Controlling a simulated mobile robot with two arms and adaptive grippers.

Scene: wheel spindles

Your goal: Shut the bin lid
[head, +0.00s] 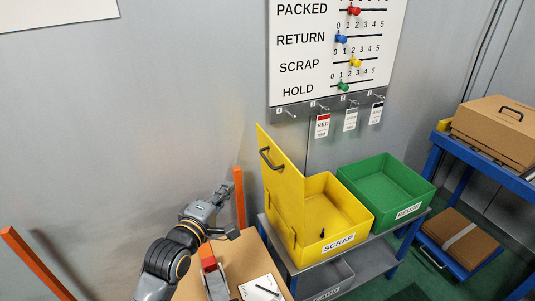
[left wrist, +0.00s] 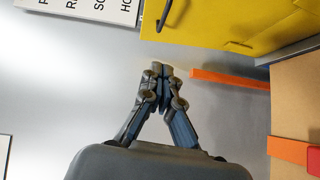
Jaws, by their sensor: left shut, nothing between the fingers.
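The yellow SCRAP bin (head: 352,208) stands on a grey shelf unit, and a small dark item (head: 322,233) lies inside it. Its yellow lid (head: 284,195) stands open, upright along the bin's left side, with a black handle (head: 268,158) on its left face. My left gripper (head: 225,190) is to the left of the lid, apart from it, near an orange post. Its fingers (left wrist: 161,72) are shut and empty in the left wrist view, where the lid (left wrist: 225,20) shows at the upper right. My right gripper is not in view.
An orange post (head: 240,198) stands between my left gripper and the lid. A green bin (head: 388,180) sits right of the yellow one. A brown surface (head: 190,288) in front holds a red-and-grey tool (head: 210,268) and a paper with a pen. A grey wall is behind.

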